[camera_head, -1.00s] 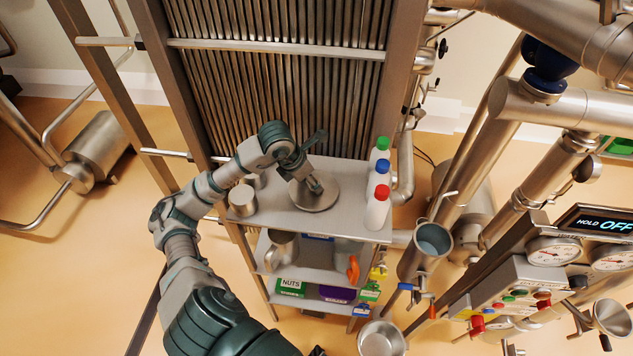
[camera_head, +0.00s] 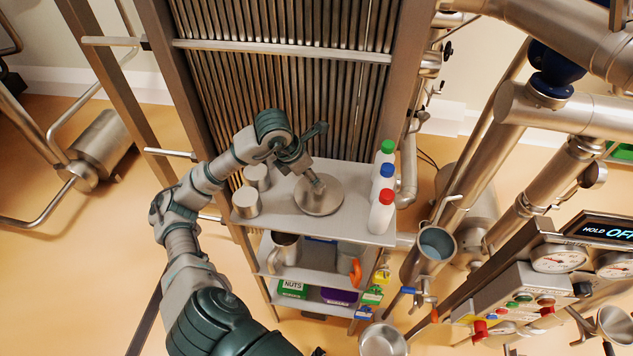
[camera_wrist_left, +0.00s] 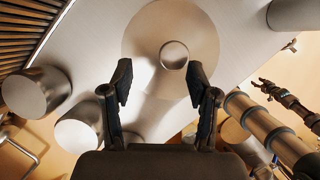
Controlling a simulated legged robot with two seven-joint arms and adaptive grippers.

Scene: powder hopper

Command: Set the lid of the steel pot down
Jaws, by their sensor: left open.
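The steel lid (camera_head: 318,196) is a round disc with a knob, lying flat on the top shelf. In the left wrist view the lid (camera_wrist_left: 140,35) shows at the top, with its round knob (camera_wrist_left: 174,55). My left gripper (camera_head: 313,176) is over the lid, its arm reaching in from the left. In the left wrist view my left gripper (camera_wrist_left: 161,78) has its fingers wide apart with nothing between them, and the knob lies beyond the fingertips. I cannot make out a pot under the lid. My right gripper is not in the head view.
Two small steel cylinders (camera_head: 246,202) stand left of the lid on the top shelf (camera_head: 345,228). Bottles with green, blue and red caps (camera_head: 381,212) stand at its right edge. Lower shelves hold a steel jug (camera_head: 284,248) and boxes. Slatted metal (camera_head: 285,80) rises behind.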

